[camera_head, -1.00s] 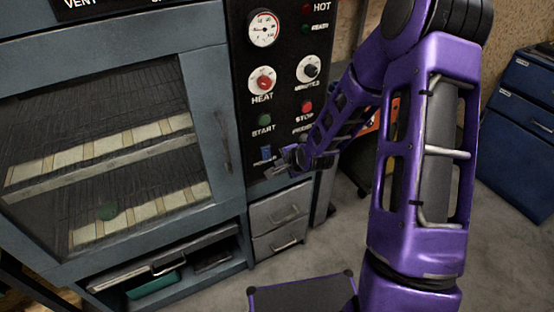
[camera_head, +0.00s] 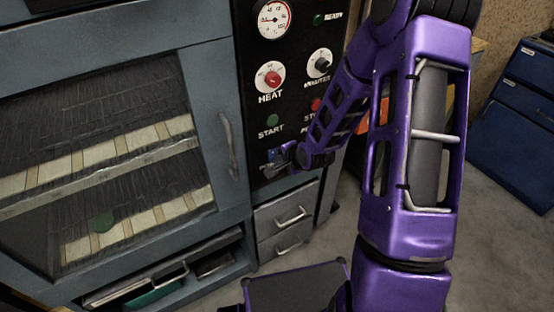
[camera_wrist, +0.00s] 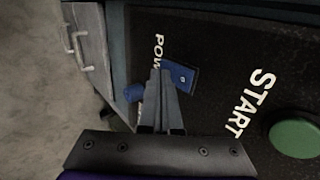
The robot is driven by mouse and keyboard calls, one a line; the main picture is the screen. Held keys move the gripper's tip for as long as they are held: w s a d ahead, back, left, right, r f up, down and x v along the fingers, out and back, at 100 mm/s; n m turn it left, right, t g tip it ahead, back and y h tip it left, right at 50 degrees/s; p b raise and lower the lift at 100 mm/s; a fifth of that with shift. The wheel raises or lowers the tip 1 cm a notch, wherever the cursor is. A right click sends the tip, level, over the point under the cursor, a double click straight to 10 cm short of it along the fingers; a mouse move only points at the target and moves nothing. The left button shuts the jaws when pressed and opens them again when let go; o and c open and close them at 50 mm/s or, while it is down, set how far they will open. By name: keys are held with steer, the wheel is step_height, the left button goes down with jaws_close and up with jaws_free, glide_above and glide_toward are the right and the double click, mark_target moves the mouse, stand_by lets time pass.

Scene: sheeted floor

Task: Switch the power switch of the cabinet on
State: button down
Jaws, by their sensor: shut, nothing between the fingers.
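The cabinet (camera_head: 216,60) is a grey-blue oven with a black control panel (camera_head: 252,95) on its right side. The blue power switch (camera_wrist: 182,77) sits on the panel beside the white POWER label, part of which is covered. A second blue piece (camera_wrist: 133,92) shows on the other side of my fingers; the middle of the switch is hidden behind them. My gripper (camera_wrist: 162,80) is shut and empty, its tips over the switch. I cannot tell whether they touch it. In the head view my gripper (camera_head: 272,166) is at the panel's lower part, just below a bit of blue (camera_head: 272,154).
The green START button (camera_wrist: 295,138) is close to my gripper. The HEAT dial (camera_head: 270,77) and red STOP button (camera_head: 316,104) are higher on the panel. Drawers (camera_head: 287,222) lie below. A blue cabinet (camera_head: 515,130) stands at the far right, with bare floor before it.

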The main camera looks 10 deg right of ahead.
stand_by(0.3)
steer(key=shift+w+f, duration=0.1)
steer(key=shift+w, duration=0.1)
steer(key=shift+r+p, duration=0.7)
steer(key=shift+r, duration=0.2)
steer(key=shift+s, duration=0.1)
